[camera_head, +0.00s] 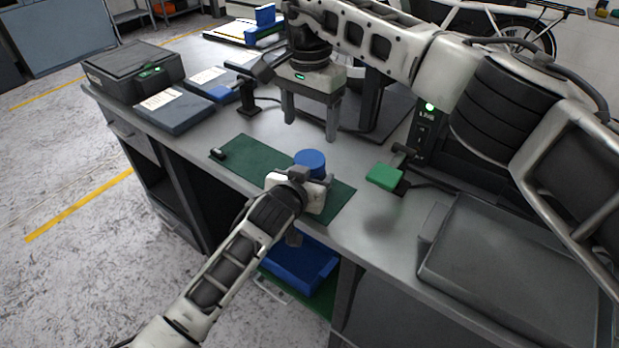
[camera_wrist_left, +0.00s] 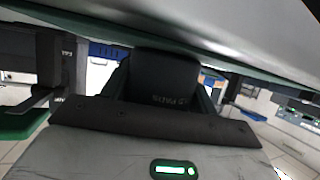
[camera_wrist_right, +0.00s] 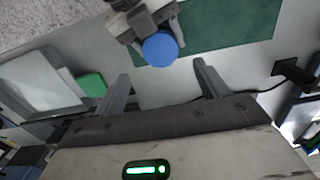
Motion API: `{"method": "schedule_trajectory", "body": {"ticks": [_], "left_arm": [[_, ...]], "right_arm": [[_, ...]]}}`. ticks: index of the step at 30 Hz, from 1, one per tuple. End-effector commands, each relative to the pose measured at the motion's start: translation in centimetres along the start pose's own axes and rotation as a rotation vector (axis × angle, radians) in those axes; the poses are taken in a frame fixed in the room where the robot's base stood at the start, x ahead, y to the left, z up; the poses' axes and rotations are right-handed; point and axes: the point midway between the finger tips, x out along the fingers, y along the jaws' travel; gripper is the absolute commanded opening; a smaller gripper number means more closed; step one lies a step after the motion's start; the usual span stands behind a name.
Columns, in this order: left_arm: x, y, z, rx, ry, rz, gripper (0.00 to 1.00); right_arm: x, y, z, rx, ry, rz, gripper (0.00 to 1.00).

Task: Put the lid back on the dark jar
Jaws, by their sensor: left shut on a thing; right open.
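The dark jar (camera_wrist_left: 165,78) stands between the fingers of my left gripper (camera_head: 303,180), which is shut on it, above the green mat. Pale lettering on its side shows upside down in the left wrist view. The round blue lid (camera_head: 310,159) appears to lie on top of the jar and hides most of it from above. The lid also shows in the right wrist view (camera_wrist_right: 160,49). I cannot tell if it is fully seated. My right gripper (camera_head: 310,122) is open and empty, above and behind the lid, with its fingers apart from it.
The green mat (camera_head: 245,160) lies along the front edge of the bench. A green block (camera_head: 384,176) and a grey case (camera_head: 490,250) are on the right. A black box (camera_head: 130,72) and flat binders (camera_head: 175,112) are on the left. A dark stand is behind my right gripper.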

Motion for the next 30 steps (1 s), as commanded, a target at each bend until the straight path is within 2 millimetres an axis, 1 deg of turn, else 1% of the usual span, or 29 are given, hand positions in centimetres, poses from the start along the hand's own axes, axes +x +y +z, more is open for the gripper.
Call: {"method": "schedule_trajectory", "body": {"ticks": [8, 11, 14, 21, 24, 27, 30], "left_arm": [[0.0, -0.1, 0.0, 0.0, -0.001, -0.001, 0.0], [0.0, -0.1, 0.0, 0.0, -0.001, -0.001, 0.0], [0.0, -0.1, 0.0, 0.0, -0.001, -0.001, 0.0], [0.0, -0.1, 0.0, 0.0, -0.001, -0.001, 0.0], [0.0, -0.1, 0.0, 0.0, -0.001, -0.001, 0.0], [0.0, 0.0, 0.0, 0.0, 0.0, -0.001, 0.0], [0.0, 0.0, 0.0, 0.0, 0.0, -0.001, 0.0]], "right_arm": [[-0.1, 0.0, 0.0, -0.013, 0.0, 0.0, 0.73], [0.2, 0.0, 0.0, -0.012, -0.001, 0.001, 0.73], [1.2, 0.1, 0.0, -0.011, -0.002, 0.002, 0.73], [5.0, 0.1, 0.0, -0.009, -0.003, 0.003, 0.73], [6.3, 0.1, 0.0, -0.01, -0.003, 0.001, 0.73], [7.3, 0.1, 0.0, -0.011, -0.002, 0.002, 0.73], [7.8, 0.0, 0.0, -0.011, 0.0, 0.001, 0.73]]}}
